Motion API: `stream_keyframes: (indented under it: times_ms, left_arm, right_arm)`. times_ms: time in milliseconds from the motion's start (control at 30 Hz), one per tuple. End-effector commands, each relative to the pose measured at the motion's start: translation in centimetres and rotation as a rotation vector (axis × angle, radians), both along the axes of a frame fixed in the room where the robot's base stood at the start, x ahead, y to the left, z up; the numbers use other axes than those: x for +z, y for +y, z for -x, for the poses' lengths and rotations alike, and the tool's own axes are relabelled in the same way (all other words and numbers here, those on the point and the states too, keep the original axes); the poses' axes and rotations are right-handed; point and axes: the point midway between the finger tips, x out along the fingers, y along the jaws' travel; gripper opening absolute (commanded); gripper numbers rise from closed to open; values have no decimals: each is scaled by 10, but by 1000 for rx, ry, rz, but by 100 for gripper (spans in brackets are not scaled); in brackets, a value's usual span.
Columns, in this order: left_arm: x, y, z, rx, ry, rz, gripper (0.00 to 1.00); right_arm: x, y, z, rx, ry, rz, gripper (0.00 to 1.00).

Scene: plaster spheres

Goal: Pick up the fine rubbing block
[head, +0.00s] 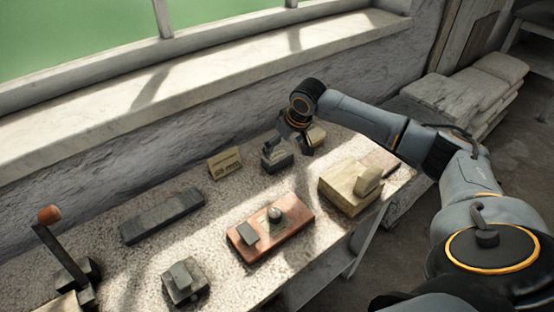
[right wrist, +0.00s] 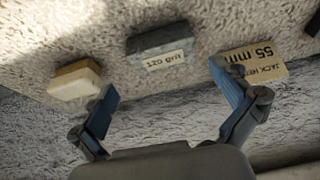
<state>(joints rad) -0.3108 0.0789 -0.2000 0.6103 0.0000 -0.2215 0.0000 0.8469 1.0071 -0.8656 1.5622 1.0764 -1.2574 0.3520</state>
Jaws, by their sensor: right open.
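A dark grey block labelled "120 grit" (right wrist: 160,48) lies on the speckled bench; it also shows in the head view (head: 277,162). A cream block with a tan layer (right wrist: 75,80) lies beside it, also in the head view (head: 317,136). I cannot tell from the labels which is the fine rubbing block. My right gripper (right wrist: 163,78) is open and empty. Its fingers spread to either side of the grey block in the wrist view, apparently apart from it. In the head view the right gripper (head: 287,138) is partly hidden by its wrist. My left gripper is not in view.
A long dark slab (head: 161,215), a reddish board (head: 291,229) with small pieces, a pale wooden block (head: 345,198) and another grey block (head: 184,281) lie around the bench. A wall and window sill run behind.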

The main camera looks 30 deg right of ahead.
Motion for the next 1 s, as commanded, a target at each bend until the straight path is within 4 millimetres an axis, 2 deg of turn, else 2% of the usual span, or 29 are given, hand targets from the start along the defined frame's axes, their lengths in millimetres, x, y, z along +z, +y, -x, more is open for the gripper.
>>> stream_keyframes:
  times_ms: [233, 433, 733, 767, 1000]
  left_arm:
    - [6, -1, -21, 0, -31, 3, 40]
    - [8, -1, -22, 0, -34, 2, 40]
    - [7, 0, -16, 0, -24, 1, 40]
    - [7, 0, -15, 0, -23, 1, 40]
    - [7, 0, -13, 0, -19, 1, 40]
  right_arm:
    - [-23, 4, -5, 1, 3, 0, 100]
    - [-49, 6, -14, 1, 1, 1, 100]
    - [-54, 6, -16, 1, -1, 2, 100]
    - [-54, 6, -16, 1, -1, 2, 96]
    - [-54, 6, -16, 1, -1, 2, 47]
